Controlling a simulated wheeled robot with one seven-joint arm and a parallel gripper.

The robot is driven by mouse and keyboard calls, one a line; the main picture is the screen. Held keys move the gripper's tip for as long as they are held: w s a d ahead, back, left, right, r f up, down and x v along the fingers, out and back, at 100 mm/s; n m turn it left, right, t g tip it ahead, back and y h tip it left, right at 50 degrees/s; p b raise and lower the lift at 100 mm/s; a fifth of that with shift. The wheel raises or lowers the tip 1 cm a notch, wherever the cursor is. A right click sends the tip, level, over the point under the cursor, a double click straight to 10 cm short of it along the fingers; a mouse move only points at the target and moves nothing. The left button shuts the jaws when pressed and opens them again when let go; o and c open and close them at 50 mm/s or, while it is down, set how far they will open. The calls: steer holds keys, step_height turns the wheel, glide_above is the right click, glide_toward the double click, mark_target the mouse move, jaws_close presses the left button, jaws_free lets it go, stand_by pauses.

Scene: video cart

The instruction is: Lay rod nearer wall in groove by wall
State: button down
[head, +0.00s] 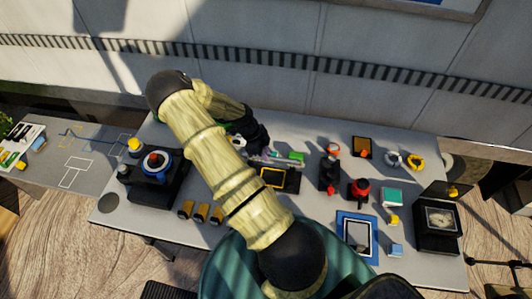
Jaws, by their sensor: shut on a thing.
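My gripper (257,140) is the dark end of my arm, low over the middle of the table near its wall side. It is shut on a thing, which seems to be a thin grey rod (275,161). The rod lies roughly left to right just beside the fingers, above a black block with a yellow-framed part (272,178). The fingertips are small and dark, so the exact grip is hard to see. I cannot make out a second rod or the groove by the wall; my arm covers part of the table.
On the grey table (120,226), a black device with a blue ring (155,170) stands left. A green block (296,156) is right of my gripper. Red-and-black items (358,190), a blue-framed tablet (357,236) and a black dial box (437,226) stand right. The wall (400,50) runs behind.

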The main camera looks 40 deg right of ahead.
steer(key=shift+w+f+b, duration=0.15)
steer(key=shift+f+b, duration=1.3)
steer(key=shift+f, duration=0.7)
steer(key=shift+f+b, duration=1.25)
stand_by(0.7)
steer(key=c, duration=1.3)
jaws_free()
steer(key=shift+r, duration=0.1)
steer(key=b+v, duration=0.3)
steer(key=v, duration=1.4)
steer(key=shift+a+r, duration=0.1)
steer(key=shift+a, duration=0.05)
